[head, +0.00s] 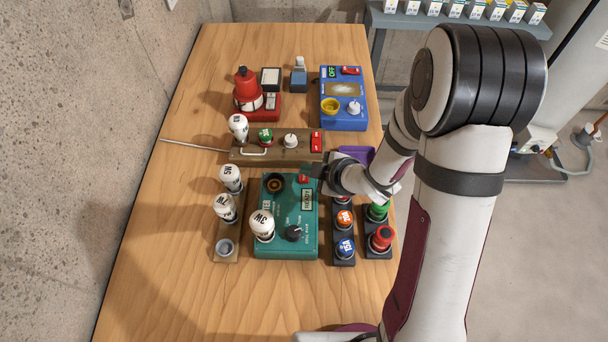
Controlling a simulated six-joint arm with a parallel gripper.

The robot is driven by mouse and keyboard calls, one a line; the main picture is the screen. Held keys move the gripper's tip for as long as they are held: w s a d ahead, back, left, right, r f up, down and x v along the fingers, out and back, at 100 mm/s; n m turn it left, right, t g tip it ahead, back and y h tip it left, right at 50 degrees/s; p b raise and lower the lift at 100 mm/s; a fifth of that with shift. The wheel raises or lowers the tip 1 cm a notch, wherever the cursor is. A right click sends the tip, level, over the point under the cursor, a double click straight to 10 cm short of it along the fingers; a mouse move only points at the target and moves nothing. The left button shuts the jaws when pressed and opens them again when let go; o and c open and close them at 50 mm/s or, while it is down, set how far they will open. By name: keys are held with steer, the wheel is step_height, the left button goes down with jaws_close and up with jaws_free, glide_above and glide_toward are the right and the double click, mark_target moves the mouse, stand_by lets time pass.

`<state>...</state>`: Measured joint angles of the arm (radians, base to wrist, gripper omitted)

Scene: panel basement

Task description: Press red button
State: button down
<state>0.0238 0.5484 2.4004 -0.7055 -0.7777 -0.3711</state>
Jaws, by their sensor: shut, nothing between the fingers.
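A red mushroom-shaped button (382,236) stands on a dark base at the right of the panels, below a green button (377,212). A smaller red part (303,179) sits at the upper right of the green meter box (274,240); I cannot tell whether it is a button. My gripper (313,171) is shut and empty, with its dark fingertips at the upper right corner of the green box. The tips look close to the small red part; whether they touch it I cannot tell. My gripper is well above and left of the mushroom button in the picture.
Orange (344,219) and blue (344,247) buttons stand on a dark strip. Round white bulbs (263,224) rise around the green box. A wooden block with a red switch (316,141), a red device (248,92) and a blue box (343,112) lie behind. The wooden table (190,280) is clear at front.

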mark_target(308, 180)
steer(key=shift+f, duration=0.1)
steer(key=shift+f, duration=0.35)
steer(key=shift+f, duration=0.45)
stand_by(0.5)
steer(key=shift+r, duration=0.9)
steer(key=shift+r, duration=2.5)
